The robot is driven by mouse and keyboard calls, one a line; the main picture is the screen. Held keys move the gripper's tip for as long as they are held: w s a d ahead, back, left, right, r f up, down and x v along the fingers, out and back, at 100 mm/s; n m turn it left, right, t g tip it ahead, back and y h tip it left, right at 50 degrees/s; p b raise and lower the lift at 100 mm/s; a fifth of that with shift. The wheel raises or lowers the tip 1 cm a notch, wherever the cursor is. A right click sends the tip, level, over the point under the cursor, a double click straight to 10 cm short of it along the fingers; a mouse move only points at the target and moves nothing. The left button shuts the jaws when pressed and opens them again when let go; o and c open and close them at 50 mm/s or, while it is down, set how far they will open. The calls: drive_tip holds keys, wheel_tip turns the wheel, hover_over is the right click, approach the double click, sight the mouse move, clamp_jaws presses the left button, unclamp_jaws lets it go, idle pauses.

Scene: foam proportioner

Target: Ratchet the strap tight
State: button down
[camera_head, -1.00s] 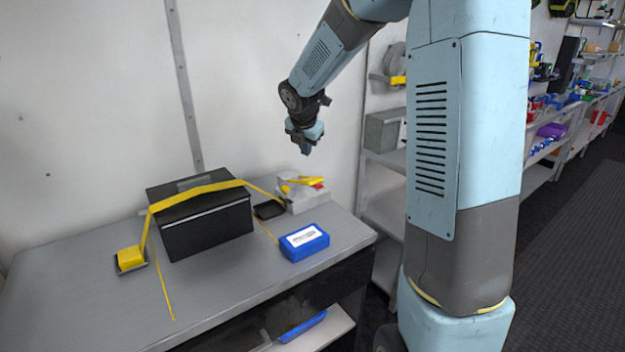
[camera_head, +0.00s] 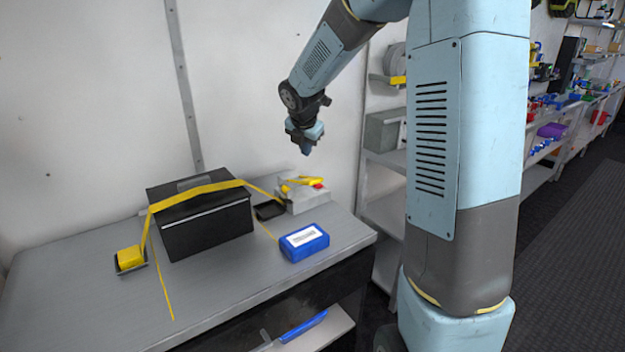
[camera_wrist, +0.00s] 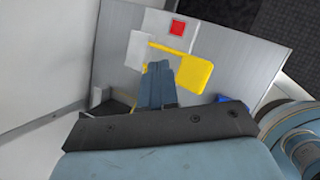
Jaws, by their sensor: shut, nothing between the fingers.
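A yellow strap (camera_head: 195,194) runs over the top of a black case (camera_head: 207,224) on the grey bench. At its right end, a grey block (camera_head: 306,198) carries a yellow ratchet handle (camera_head: 305,181) and a red button. In the wrist view, the yellow handle (camera_wrist: 196,73) lies just right of my fingertips, and the red button (camera_wrist: 178,28) is farther off. My gripper (camera_head: 306,150) is shut and empty, pointing down above the block, apart from it in the head view. The fingers hide part of the yellow handle in the wrist view.
A yellow block (camera_head: 130,258) in a small tray sits left of the case, beside the strap's left end. A blue box (camera_head: 304,243) lies near the bench's right edge. A small black tray (camera_head: 269,211) sits between case and block. The wall is close behind.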

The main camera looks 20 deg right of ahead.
drive_tip(key=s+d+r+m, duration=0.1)
drive_tip(key=s+r+m, duration=0.5)
drive_tip(key=s, duration=0.4)
drive_tip(key=s+r+m, duration=0.4)
drive_tip(key=s+m, duration=0.4)
drive_tip(key=s, duration=0.1)
drive_tip(key=s+m+y, duration=0.2)
drive_tip(key=s+m, duration=1)
drive_tip(key=s, duration=0.6)
drive_tip(key=shift+a+f, duration=0.2)
drive_tip(key=shift+f, duration=0.05)
drive_tip(key=shift+w+d, duration=0.1)
drive_tip(key=shift+d+m, duration=0.3)
drive_tip(key=shift+d, duration=0.1)
